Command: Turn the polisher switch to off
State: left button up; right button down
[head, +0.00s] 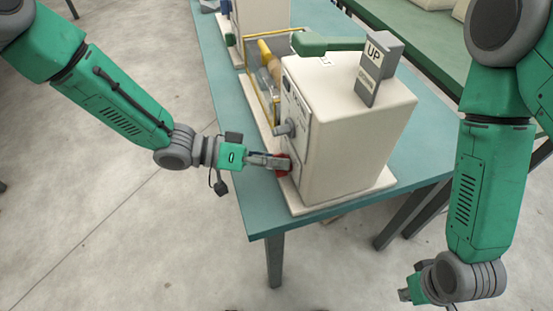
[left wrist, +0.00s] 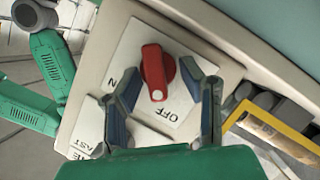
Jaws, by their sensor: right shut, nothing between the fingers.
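The polisher switch is a red knob (left wrist: 153,62) on a white plate (left wrist: 135,52) of the cream machine (head: 350,140). Its bar runs nearly up and down in the left wrist view, with a pale mark at the lower end. That mark lies between the partly covered ON lettering and the OFF lettering (left wrist: 175,108), closer to OFF. My left gripper (left wrist: 162,68) is open, one finger on each side of the knob; I cannot tell whether they touch it. In the head view my left gripper (head: 278,161) covers most of the knob. My right gripper (head: 408,291) is shut and empty, low at right.
The machine stands on a teal table (head: 255,215). A grey lever (head: 285,129) sticks out above the switch. A grey UP sign (head: 377,68) and a green arm (head: 325,43) are on top. Yellow framing (left wrist: 275,135) lies right of the switch. Open floor is at left.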

pick_arm(q)
jog(key=shift+s+f, duration=0.1)
jog(key=shift+s, duration=0.05)
jog(key=shift+a, duration=0.35)
jog(key=v, duration=1.1)
jog(key=shift+a, duration=0.2)
